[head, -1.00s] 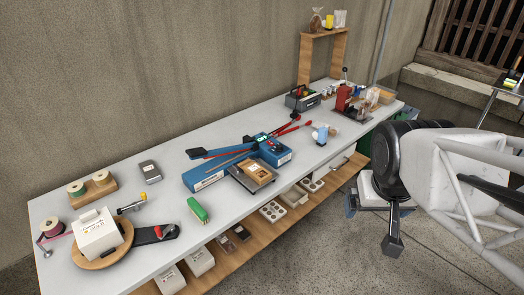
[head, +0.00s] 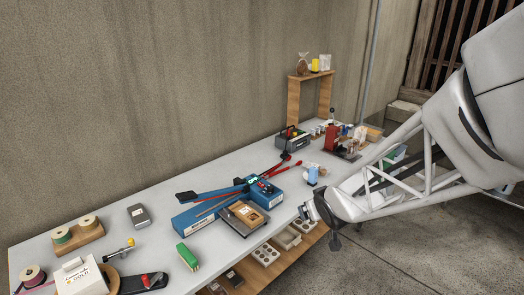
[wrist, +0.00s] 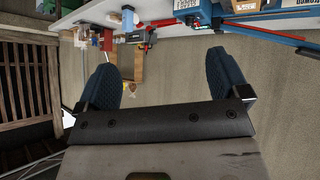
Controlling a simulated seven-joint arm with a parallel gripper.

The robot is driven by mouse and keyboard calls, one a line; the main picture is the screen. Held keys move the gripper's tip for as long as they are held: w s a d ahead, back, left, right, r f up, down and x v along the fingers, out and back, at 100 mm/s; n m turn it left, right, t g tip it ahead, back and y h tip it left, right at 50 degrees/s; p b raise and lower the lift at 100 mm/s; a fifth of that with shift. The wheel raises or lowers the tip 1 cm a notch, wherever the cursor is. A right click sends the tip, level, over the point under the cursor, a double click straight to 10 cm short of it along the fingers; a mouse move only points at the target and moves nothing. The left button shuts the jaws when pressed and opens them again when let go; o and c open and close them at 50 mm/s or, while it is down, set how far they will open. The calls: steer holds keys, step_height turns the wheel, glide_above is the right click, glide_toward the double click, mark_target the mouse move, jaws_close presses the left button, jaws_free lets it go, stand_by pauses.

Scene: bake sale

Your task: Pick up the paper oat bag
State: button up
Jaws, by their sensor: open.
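A brown packet with a pale label (head: 248,213) lies on a dark flat scale or tray (head: 232,222) at the table's front middle. A small brown bag (head: 304,65) and a pale bag (head: 325,62) stand on the wooden riser at the back. I cannot read which of these is the paper oat bag.
A light blue item (head: 312,176) stands near my gripper. A red press (head: 331,137) and the wooden riser (head: 294,100) stand farther back.

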steer(key=w+a+f+n+y, duration=0.2)
steer(key=w+a+f+y, duration=0.1)
steer(key=w+a+f, duration=0.2)
steer(key=n+y, duration=0.2)
steer(key=y, duration=0.2)
glide_toward(257, 219)
steer(key=w, duration=0.1)
steer(key=shift+a+f+n+y, duration=0.3)
steer(key=shift+f+n+y, duration=0.1)
steer(key=shift+f+y, duration=0.25)
steer(key=shift+w, duration=0.1)
steer(key=shift+x, duration=1.2)
steer(key=shift+w+a+f, duration=0.1)
steer(key=shift+a, duration=0.05)
steer(key=shift+x, duration=2.4)
steer(key=c, duration=0.8)
